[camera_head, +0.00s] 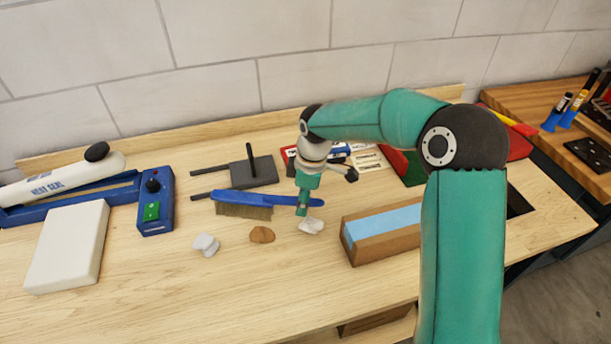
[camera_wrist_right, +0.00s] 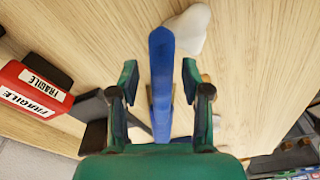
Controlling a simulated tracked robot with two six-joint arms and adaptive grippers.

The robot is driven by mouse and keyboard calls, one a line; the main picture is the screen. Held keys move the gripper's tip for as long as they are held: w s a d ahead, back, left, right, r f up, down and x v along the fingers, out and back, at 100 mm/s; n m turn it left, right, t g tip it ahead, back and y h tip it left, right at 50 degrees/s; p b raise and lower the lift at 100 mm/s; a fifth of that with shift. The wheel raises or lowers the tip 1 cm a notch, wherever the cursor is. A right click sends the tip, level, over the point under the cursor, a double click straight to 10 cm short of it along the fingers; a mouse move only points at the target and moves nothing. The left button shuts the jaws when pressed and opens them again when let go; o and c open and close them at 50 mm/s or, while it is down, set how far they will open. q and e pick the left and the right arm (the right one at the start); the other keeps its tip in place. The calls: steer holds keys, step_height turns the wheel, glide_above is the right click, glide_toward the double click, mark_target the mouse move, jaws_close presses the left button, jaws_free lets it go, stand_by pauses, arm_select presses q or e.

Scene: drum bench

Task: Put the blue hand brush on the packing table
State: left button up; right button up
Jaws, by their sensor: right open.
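The blue hand brush (camera_head: 262,200) lies on a light wooden table (camera_head: 280,305), bristles towards the front. Its handle points right. My right gripper (camera_head: 304,203) is over the handle end and covers part of it. In the right wrist view the brush's blue handle (camera_wrist_right: 162,60) runs between the two spread fingers of my right gripper (camera_wrist_right: 160,80). A gap shows on each side, so the gripper is open and not closed on the handle. My left gripper is not in view.
A white lump (camera_head: 312,226), a brown lump (camera_head: 262,235) and a white knob-like piece (camera_head: 206,244) lie in front of the brush. A blue-topped wooden block (camera_head: 385,229) stands right. A blue control box (camera_head: 156,203) and heat sealer (camera_head: 60,185) stand left. The front middle is clear.

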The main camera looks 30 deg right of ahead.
step_height(320, 180, up, 12)
steer(key=d+b, duration=0.1)
steer(key=shift+s+d+r, duration=0.15)
steer(key=shift+s+d, duration=0.05)
steer(key=shift+s, duration=0.25)
